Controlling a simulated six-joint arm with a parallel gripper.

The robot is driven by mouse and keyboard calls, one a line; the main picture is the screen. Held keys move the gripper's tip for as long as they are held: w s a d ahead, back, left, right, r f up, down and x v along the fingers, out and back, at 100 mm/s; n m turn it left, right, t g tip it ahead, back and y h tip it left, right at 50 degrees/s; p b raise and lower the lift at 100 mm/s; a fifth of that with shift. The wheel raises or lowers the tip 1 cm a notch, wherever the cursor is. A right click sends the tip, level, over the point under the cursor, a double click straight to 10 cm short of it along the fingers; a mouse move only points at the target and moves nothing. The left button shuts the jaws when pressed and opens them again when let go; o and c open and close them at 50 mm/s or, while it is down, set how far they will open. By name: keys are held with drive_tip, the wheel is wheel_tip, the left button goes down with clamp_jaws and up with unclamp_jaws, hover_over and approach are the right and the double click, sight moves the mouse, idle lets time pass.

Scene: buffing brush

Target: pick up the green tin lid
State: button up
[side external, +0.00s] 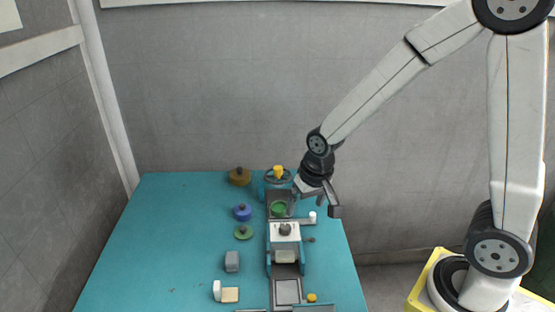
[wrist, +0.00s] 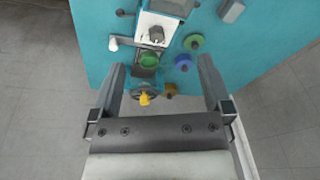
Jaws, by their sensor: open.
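The green tin lid (side external: 243,232), a small round disc with a dark knob, lies on the blue table left of the machine. It also shows in the wrist view (wrist: 194,41), beyond the fingertips. Another green round piece (side external: 279,208) sits in the dark bed of the machine; it shows in the wrist view (wrist: 149,61) too. My gripper (side external: 325,199) is above the right part of the table, to the upper right of the lid and well apart from it. In the wrist view my gripper (wrist: 161,64) has its fingers wide apart with nothing held.
A blue lid (side external: 242,212) and a brown lid (side external: 239,177) lie behind the green lid. The machine (side external: 284,232) has a handwheel with a yellow knob (side external: 278,172) at its far end. A grey block (side external: 232,261) stands nearer. The table's left side is clear.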

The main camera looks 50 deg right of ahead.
drive_tip(key=w+a+f+m+g, duration=0.1)
drive_tip(key=w+f+m, duration=0.3)
drive_tip(key=w+m, duration=0.6)
drive_tip(key=m+g, duration=0.1)
drive_tip(key=m, duration=0.5)
hover_over(243, 228)
drive_tip(key=f, duration=0.7)
drive_tip(key=shift+s+d+f, duration=0.15)
drive_tip(key=shift+s+f, duration=0.1)
drive_tip(key=shift+f, duration=0.1)
drive_tip(key=shift+w+f+m, duration=0.3)
drive_tip(key=shift+f+m, duration=0.05)
drive_tip(key=shift+m, duration=0.05)
drive_tip(key=shift+f, duration=1.35)
drive_tip(key=shift+f, duration=0.1)
drive_tip(key=shift+f, duration=2.45)
drive_tip(key=c, duration=1)
